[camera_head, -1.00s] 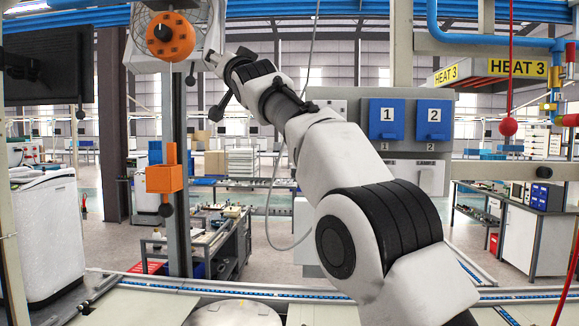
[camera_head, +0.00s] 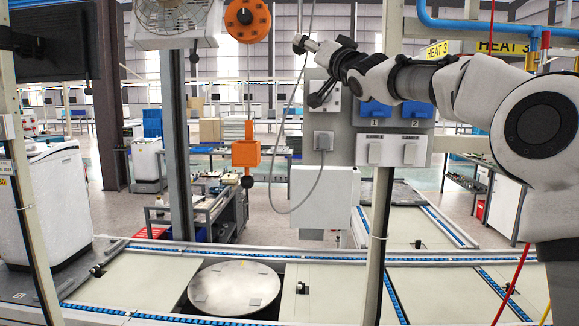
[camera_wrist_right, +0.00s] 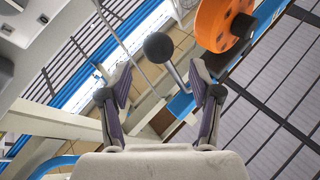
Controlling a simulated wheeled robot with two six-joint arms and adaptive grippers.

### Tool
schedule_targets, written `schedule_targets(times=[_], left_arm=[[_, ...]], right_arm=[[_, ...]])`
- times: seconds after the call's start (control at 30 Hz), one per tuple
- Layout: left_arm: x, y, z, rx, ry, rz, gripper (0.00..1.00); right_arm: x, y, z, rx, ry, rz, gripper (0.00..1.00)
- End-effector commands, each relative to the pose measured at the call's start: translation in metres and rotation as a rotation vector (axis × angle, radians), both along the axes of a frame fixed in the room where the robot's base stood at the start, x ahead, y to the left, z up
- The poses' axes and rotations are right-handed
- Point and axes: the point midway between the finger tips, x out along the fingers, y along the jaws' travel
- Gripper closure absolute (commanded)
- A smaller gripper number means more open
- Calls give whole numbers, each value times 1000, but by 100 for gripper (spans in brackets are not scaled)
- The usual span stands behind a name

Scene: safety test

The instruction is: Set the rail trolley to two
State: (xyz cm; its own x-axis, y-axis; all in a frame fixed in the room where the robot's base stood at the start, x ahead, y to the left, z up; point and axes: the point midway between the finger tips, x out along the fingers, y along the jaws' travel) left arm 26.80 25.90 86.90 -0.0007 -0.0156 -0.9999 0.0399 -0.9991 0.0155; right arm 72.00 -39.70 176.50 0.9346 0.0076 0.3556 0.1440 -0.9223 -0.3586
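The orange wheel-like disc with a dark hub (camera_head: 247,18) is at the top of the head view. An orange block (camera_head: 246,152) with a dark ball below it hangs under the disc. Which of these is the rail trolley I cannot tell for sure, and no position mark beside them is legible. My right gripper (camera_head: 306,70) is open, to the right of the disc and apart from it. In the wrist view its spread fingers (camera_wrist_right: 162,85) hold nothing. A dark ball on a thin rod (camera_wrist_right: 159,47) shows beyond the fingertips, beside the orange disc (camera_wrist_right: 225,25). My left gripper is not in view.
Behind my right arm a grey panel carries blue covers numbered 1 (camera_head: 375,112) and 2 (camera_head: 417,111), with lamp switches below. A caged fan (camera_head: 175,18) is left of the disc. A round metal plate (camera_head: 235,288) lies in the bench below.

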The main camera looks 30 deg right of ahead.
Motion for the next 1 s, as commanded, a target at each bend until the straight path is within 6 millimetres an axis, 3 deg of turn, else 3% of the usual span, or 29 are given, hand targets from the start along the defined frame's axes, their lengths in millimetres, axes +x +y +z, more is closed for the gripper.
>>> schedule_targets(times=[0.03,0.17,0.5,1.0], left_arm=[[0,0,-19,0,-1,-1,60],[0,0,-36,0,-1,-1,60],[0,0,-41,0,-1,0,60],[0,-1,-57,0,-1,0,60]], right_arm=[[-13,-2,-13,5,-4,0,37],[-35,-1,-24,3,5,0,37],[8,-2,-93,4,103,1,37],[49,2,-206,-1,256,13,37]])
